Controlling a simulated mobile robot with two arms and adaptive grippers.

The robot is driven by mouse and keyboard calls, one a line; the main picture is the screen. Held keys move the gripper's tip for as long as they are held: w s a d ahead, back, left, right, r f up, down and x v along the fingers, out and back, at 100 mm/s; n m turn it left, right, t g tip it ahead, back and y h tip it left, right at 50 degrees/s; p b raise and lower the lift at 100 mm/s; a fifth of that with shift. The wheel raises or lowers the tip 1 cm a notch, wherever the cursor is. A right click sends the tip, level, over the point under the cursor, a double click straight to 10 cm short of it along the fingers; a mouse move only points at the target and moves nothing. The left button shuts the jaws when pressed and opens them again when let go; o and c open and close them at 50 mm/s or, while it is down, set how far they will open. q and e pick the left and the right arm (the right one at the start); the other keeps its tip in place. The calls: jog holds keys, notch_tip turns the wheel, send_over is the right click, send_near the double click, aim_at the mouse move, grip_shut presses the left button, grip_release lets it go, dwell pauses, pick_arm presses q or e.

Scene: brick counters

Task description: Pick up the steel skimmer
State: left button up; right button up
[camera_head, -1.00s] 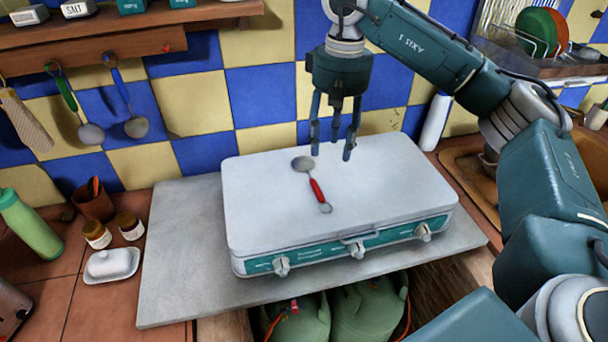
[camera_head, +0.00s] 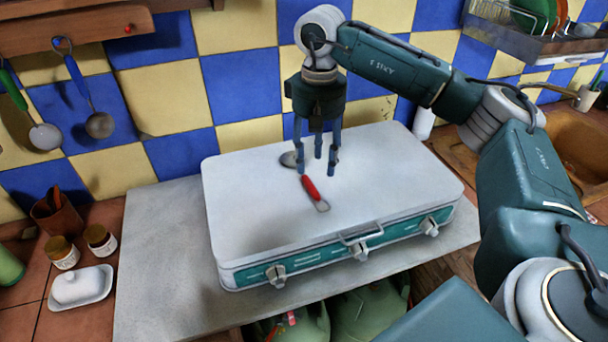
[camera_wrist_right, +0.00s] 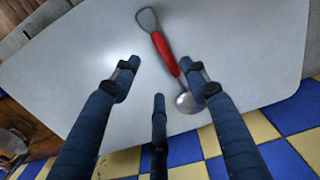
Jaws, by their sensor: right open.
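The steel skimmer, with a red handle (camera_head: 311,188) and a round grey head, lies flat on the closed white lid of the stove (camera_head: 240,200). My right gripper (camera_head: 318,165) is open and empty above the lid, with its fingers pointing down close to the skimmer. One finger partly covers the skimmer near its head in the head view. In the right wrist view the skimmer (camera_wrist_right: 165,52) lies beyond the open fingers, its head near the right finger. I cannot tell how far the fingertips are above it. My left gripper is not in view.
Two ladles, blue-handled (camera_head: 76,78) and green-handled (camera_head: 14,90), hang on the wall at the left. A white butter dish (camera_head: 80,288), small jars (camera_head: 62,252) and a brown cup (camera_head: 57,220) stand left of the grey slab (camera_head: 155,270). A sink is at right.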

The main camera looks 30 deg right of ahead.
aim_at(312, 183)
jog(key=shift+f, duration=0.35)
jog(key=f, duration=0.1)
jog(key=f+p, duration=0.1)
jog(key=f, duration=0.1)
jog(key=f+p, duration=0.1)
jog(key=f, duration=0.1)
jog(key=shift+w+a, duration=0.25)
jog(key=shift+a, duration=0.05)
jog(key=shift+f, duration=0.25)
grip_shut()
